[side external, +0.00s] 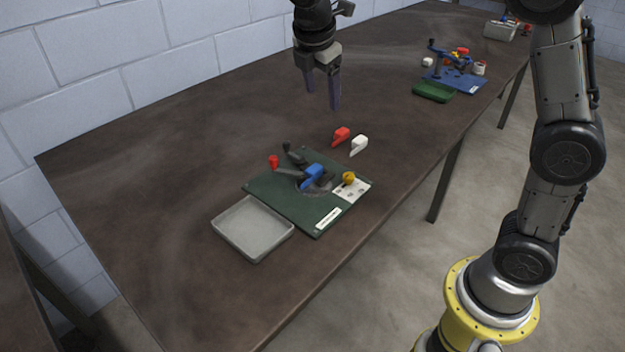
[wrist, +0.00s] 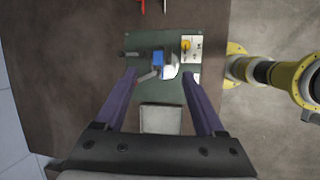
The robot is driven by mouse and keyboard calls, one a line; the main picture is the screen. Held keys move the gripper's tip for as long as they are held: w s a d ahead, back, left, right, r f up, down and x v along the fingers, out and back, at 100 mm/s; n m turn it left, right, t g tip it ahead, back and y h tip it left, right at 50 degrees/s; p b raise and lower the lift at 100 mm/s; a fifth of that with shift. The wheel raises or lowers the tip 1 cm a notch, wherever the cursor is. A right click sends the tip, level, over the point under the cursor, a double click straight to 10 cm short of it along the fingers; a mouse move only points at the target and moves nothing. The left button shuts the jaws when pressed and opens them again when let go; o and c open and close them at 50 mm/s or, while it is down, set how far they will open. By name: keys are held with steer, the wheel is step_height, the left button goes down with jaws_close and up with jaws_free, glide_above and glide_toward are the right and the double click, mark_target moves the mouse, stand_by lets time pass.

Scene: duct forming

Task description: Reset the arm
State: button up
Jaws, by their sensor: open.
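My gripper (side external: 322,95) hangs above the brown table (side external: 150,150) in the side external view, pointing down. Its two purple fingers are apart with nothing between them. In the wrist view my gripper (wrist: 160,85) also shows open, its fingers framing the work below. Under it on the table lies a green board (side external: 290,209) with a blue block (side external: 313,171), a red-knobbed lever (side external: 273,162) and a yellow knob (side external: 348,178) on a white plate. The board also shows in the wrist view (wrist: 140,42). My gripper touches none of these.
An empty grey tray (side external: 252,229) sits beside the board. A red piece (side external: 341,136) and a white piece (side external: 359,145) lie behind it. Farther back are a blue board (side external: 462,82), a green tray (side external: 433,92) and a grey box (side external: 499,31). The table's left part is clear.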

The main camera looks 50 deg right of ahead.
steer(key=s+r+m+t+y, duration=0.1)
steer(key=s+r+m, duration=0.15)
steer(key=s, duration=0.65)
steer(key=s+r+m+t+y, duration=0.15)
steer(key=s+m, duration=0.25)
steer(key=s, duration=0.4)
steer(key=s+a+f+m+t+y, duration=0.1)
steer(key=s+a+f+m, duration=0.1)
steer(key=s+f+m, duration=0.5)
steer(key=s+m, duration=0.2)
steer(key=m, duration=0.1)
steer(key=shift+s+f, duration=0.15)
steer(key=shift+s, duration=0.25)
